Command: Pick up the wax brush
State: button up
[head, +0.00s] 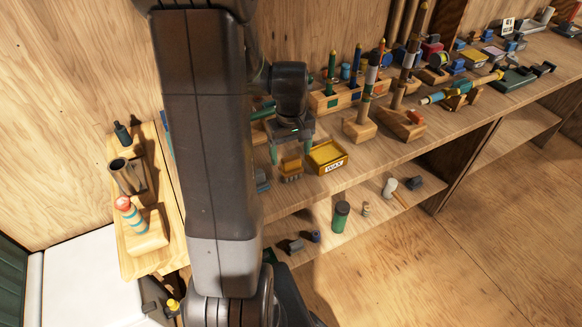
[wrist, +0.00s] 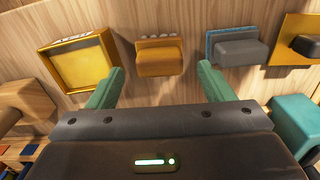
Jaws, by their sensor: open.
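The wax brush (head: 291,169), a small orange-brown block with a bristled side, lies on the bench shelf just left of the yellow wax tin (head: 327,157). In the wrist view the brush (wrist: 160,58) is at upper middle, with pale tufts along its far edge. My gripper (head: 291,151) is above the brush, pointing down. In the wrist view its two green fingers (wrist: 161,75) are spread wide with nothing between them. The brush appears between and beyond the fingertips. I cannot tell the exact height gap.
In the wrist view the wax tin (wrist: 80,62) is left of the brush, and a grey block with a blue base (wrist: 238,47) is right of it. Wooden tool holders (head: 362,127) stand right of the tin. The bench's front edge is close by, above a lower shelf with small items.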

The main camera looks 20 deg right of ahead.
aim_at(291, 158)
jog(key=shift+f, duration=1.55)
jog(key=shift+s, duration=0.1)
jog(key=c, duration=1.1)
jog(key=shift+r, duration=0.1)
notch_tip(291, 158, up, 10)
jog(key=shift+f, duration=0.1)
